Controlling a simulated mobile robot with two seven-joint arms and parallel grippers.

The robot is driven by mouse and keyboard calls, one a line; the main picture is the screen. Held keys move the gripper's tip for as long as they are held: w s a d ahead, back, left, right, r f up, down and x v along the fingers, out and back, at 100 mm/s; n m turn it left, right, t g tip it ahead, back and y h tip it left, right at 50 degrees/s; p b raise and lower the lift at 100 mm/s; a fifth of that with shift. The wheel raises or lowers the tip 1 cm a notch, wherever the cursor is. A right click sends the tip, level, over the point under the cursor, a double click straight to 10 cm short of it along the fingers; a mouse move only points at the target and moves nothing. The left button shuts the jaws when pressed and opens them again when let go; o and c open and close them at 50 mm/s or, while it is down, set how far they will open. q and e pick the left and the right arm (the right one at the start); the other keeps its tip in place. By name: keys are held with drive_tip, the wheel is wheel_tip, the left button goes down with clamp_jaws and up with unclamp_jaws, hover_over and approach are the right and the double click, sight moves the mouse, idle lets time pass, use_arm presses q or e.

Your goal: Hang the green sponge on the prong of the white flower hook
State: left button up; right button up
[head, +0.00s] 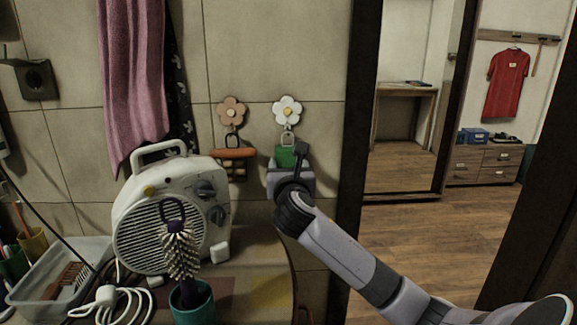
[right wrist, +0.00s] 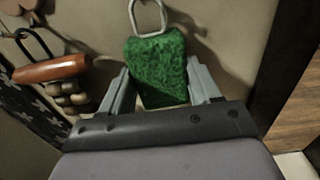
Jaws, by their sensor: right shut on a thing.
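The green sponge (head: 285,157) is a textured block with a pale metal loop at its top. My right gripper (head: 291,172) is shut on it, with one finger at each side in the right wrist view (right wrist: 157,70), where the sponge (right wrist: 157,62) also shows. The white flower hook (head: 287,110) is on the tiled wall just above. The sponge's loop (head: 288,139) is right below the flower, at the height of the prong. I cannot tell whether the loop is around the prong or only in front of it. My left gripper is not in view.
A pink flower hook (head: 231,111) on the left bears an orange-handled brush (head: 233,154). A white fan heater (head: 168,215) and a brush in a teal cup (head: 192,304) stand on the counter. A dark door frame (head: 357,120) is close on the right.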

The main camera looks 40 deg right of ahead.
idle(0.3)
drive_tip(key=o, duration=1.2)
drive_tip(key=shift+v, duration=3.55)
drive_tip(key=shift+f, duration=0.1)
